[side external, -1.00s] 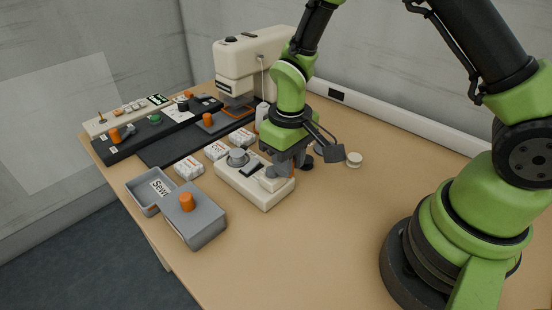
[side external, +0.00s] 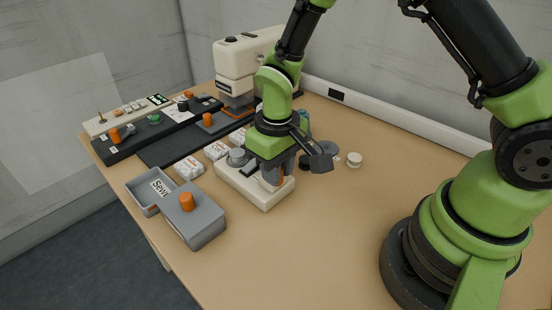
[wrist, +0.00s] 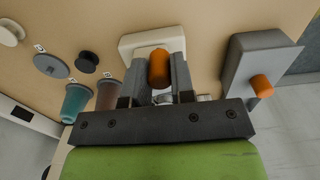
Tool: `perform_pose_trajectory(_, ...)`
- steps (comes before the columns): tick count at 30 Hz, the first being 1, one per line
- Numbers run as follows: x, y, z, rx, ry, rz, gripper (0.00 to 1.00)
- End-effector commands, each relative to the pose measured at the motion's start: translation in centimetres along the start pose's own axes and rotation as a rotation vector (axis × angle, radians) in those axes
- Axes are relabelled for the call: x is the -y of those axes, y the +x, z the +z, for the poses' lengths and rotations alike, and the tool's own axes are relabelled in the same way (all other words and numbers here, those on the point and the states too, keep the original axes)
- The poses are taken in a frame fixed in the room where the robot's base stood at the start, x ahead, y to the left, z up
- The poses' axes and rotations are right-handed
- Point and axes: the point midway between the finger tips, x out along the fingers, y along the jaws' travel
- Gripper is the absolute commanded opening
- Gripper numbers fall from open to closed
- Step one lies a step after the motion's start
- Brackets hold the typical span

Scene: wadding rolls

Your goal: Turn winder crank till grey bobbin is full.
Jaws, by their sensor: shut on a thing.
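The cream winder (side external: 244,190) stands on the table, partly hidden under my gripper (side external: 275,180). The grey bobbin (side external: 237,156) sits upright on the winder's left end; how much is wound on it is too small to tell. In the wrist view my gripper (wrist: 160,82) is shut on the orange crank handle (wrist: 159,65), with one finger on each side. The cream winder body (wrist: 130,43) shows behind the handle there. In the side view only a sliver of orange handle (side external: 281,176) shows beside the fingers.
A grey box with an orange knob (side external: 187,202) stands at the front left, beside an open grey tray (side external: 145,203). White packs (side external: 188,167) lie behind. A sewing machine (side external: 235,65) stands at the back. A cream disc (side external: 354,160) lies right. The front right table is clear.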

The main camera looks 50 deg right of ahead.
Motion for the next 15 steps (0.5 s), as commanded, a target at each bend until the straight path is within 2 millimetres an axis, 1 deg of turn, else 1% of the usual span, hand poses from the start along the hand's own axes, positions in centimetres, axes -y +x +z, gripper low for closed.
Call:
perform_pose_trajectory(1,0.3,0.0,-0.5,-0.007,-0.004,-0.001,0.10)
perform_pose_trajectory(5,1.1,0.0,-1.0,-0.007,-0.003,-0.001,0.10)
perform_pose_trajectory(12,1.1,0.0,-1.0,-0.006,-0.001,-0.001,0.10)
perform_pose_trajectory(15,1.3,0.0,-1.6,-0.006,-0.001,-0.001,0.10)
